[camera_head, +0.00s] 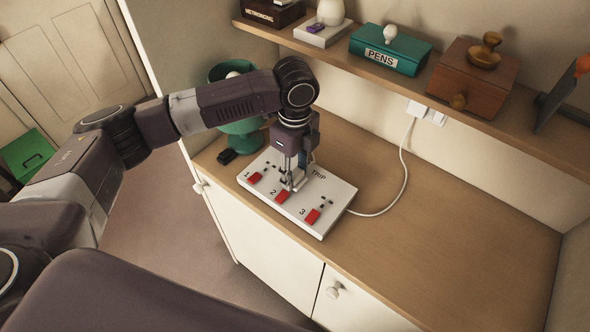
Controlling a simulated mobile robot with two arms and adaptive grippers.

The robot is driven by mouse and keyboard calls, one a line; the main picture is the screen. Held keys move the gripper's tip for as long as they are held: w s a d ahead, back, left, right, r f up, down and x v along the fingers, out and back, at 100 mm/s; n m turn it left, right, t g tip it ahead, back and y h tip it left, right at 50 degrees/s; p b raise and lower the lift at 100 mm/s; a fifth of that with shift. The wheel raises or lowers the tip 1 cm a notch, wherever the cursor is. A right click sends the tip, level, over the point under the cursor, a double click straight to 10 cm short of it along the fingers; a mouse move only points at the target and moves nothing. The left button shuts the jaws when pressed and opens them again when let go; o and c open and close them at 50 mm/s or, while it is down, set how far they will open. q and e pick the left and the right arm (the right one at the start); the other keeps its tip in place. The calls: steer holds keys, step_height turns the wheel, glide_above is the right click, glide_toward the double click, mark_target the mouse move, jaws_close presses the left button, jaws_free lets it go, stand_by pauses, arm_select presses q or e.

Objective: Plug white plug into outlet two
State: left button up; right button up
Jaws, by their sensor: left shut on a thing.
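A white power strip (335,197), labelled TRIP, lies on the wooden counter with outlets numbered 1, 2 and 3. Each has a red switch; the one by number 2 is the middle switch (282,196). My left gripper (292,184) points down over the middle outlet, just behind that switch. It is shut on a small pale thing, apparently the white plug, mostly hidden by the fingers. I cannot tell whether its pins are in the holes. Outlet two is largely covered by the gripper. My right gripper is not in view.
A white cable (404,165) runs from the strip to a wall socket (427,113). A shelf (340,49) with boxes overhangs the back. The counter's right side is clear.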

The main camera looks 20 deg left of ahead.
arm_select(q)
steer(key=shift+f, duration=0.25)
steer(key=shift+f+p, duration=0.3)
steer(key=shift+p, duration=0.05)
stand_by(0.3)
steer(key=o, duration=1.2)
steer(key=shift+o, duration=0.2)
step_height(320, 180, up, 7)
steer(key=p, duration=0.8)
